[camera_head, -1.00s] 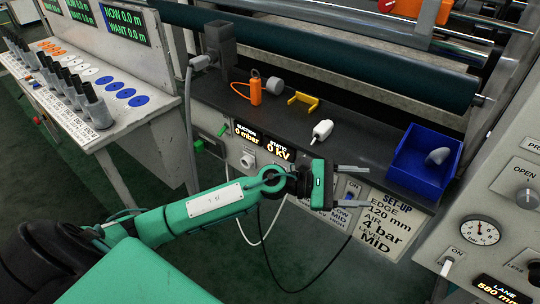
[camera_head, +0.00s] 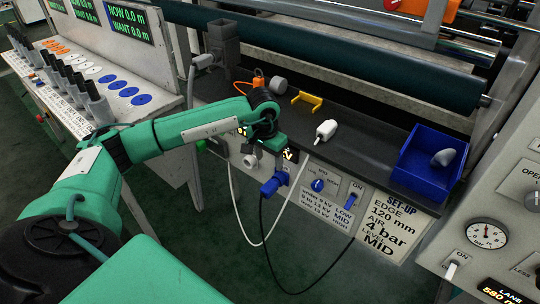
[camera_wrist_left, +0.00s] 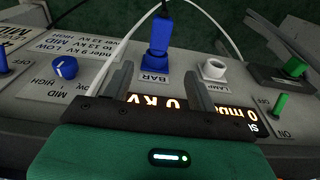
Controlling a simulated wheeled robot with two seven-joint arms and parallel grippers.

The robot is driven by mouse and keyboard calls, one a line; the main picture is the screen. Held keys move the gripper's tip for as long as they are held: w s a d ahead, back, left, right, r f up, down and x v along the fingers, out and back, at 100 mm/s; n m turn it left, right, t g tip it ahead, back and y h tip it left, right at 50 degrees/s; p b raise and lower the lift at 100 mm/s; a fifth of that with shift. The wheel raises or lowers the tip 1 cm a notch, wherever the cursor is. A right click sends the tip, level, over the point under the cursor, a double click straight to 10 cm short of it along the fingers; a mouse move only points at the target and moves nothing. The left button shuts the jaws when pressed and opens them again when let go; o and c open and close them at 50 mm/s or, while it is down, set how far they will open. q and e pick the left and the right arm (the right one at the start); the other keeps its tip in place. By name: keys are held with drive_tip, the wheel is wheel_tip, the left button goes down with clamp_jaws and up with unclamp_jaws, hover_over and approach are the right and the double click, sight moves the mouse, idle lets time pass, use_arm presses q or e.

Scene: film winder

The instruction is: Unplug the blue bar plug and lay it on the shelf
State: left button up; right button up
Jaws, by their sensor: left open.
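The blue bar plug (camera_head: 274,184) sits in its socket on the front panel, under the dark shelf (camera_head: 372,150). A black cable hangs from it. In the left wrist view the blue plug (camera_wrist_left: 159,38) stands at the label BAR, just beyond the gap between my fingers. My left gripper (camera_wrist_left: 161,88) is open and empty, its two fingers spread to either side of the plug's line. In the head view my left gripper (camera_head: 265,160) points down at the panel, just above the plug; its fingertips are partly hidden. My right gripper is not in view.
On the shelf are an orange tool (camera_head: 245,86), a yellow bracket (camera_head: 307,101), a white plug (camera_head: 326,131) and a blue bin (camera_head: 423,177) with a grey piece. A white lamp socket (camera_wrist_left: 214,69) is beside the bar plug. A blue knob (camera_head: 318,185) is to its right.

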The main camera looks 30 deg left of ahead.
sight(266, 188)
use_arm(q)
drive_tip(key=f, duration=0.4)
drive_tip(key=w+f, duration=0.1)
drive_tip(key=f, duration=0.7)
drive_tip(key=shift+w+d+f, duration=0.1)
drive_tip(key=shift+w+f, duration=0.15)
drive_tip(key=c, duration=1.2)
drive_tip(key=shift+o, duration=0.2)
drive_tip(key=shift+s, duration=0.15)
drive_tip(key=shift+s+p, duration=0.35)
drive_tip(key=shift+s, duration=0.95)
drive_tip(key=shift+s, duration=0.15)
drive_tip(key=shift+s+a, duration=0.2)
drive_tip(key=shift+s, duration=0.75)
